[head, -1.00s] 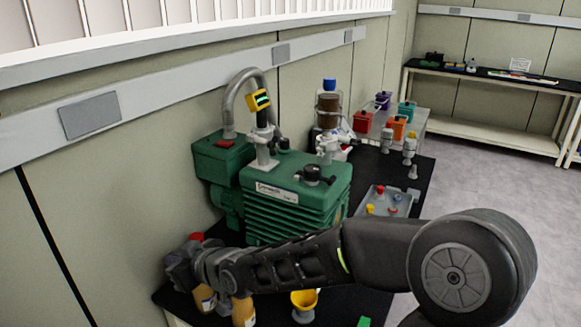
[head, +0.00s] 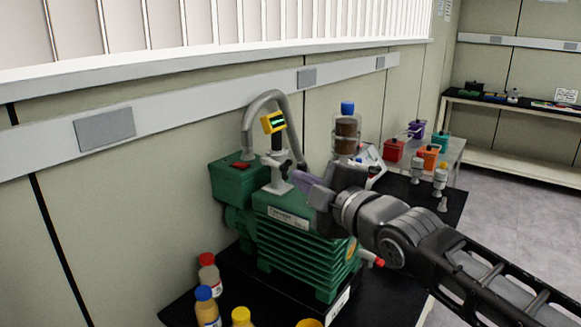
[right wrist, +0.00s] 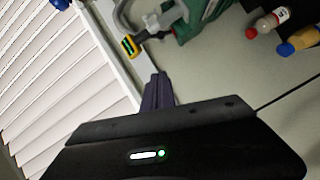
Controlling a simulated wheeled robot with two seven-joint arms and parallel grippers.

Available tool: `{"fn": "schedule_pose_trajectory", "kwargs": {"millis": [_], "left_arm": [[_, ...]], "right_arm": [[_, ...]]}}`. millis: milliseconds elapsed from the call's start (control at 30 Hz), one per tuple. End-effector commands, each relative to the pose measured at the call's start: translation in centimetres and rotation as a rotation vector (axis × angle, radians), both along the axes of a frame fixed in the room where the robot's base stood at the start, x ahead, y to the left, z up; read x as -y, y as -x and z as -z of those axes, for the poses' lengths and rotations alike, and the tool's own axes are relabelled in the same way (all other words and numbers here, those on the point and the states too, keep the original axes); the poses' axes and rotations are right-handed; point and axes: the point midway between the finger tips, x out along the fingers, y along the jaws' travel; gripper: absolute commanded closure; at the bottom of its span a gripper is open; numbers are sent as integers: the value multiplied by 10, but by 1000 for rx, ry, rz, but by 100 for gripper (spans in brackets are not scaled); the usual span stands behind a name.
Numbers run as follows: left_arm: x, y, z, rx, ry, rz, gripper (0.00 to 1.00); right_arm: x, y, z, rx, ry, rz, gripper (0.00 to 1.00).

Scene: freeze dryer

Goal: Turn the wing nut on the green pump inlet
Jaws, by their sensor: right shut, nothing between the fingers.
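The green pump (head: 290,241) stands on the black bench. A pale metal inlet fitting (head: 277,180) rises from its top, with a small yellow gauge (head: 273,122) above. A small dark part on the fitting may be the wing nut; it is too small to be sure. My right gripper (head: 302,180) is shut and empty, its purplish fingers just right of the fitting; I cannot tell whether they touch it. In the right wrist view the shut fingers (right wrist: 158,82) show below the gauge (right wrist: 130,46) and pump (right wrist: 196,18). My left gripper is out of view.
Bottles with red (head: 208,270), blue (head: 206,305) and yellow caps stand at the bench's front left. A grey hose (head: 248,120) arches behind the fitting. A brown-filled vessel with a blue cap (head: 347,128) stands behind my right wrist. Coloured containers sit further right.

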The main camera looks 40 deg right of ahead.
Motion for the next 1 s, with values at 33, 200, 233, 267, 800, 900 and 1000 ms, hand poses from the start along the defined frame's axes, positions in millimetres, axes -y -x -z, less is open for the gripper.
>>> {"fn": "schedule_pose_trajectory", "kwargs": {"millis": [33, 200, 233, 267, 800, 900, 1000], "left_arm": [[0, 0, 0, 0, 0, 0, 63], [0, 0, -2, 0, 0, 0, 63], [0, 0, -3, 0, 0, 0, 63], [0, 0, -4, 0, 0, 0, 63], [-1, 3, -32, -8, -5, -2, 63], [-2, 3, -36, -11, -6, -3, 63], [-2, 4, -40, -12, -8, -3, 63]], "right_arm": [[0, 0, 0, 0, -1, 0, 100], [0, -6, 0, -2, -2, -1, 100], [0, -8, 0, -3, -2, -1, 100], [1, -11, 0, -3, -2, -1, 100], [13, -103, 7, -1, -3, -1, 100], [24, -102, 10, 2, -4, -1, 100], [33, -103, 15, 1, -4, -2, 100]]}}
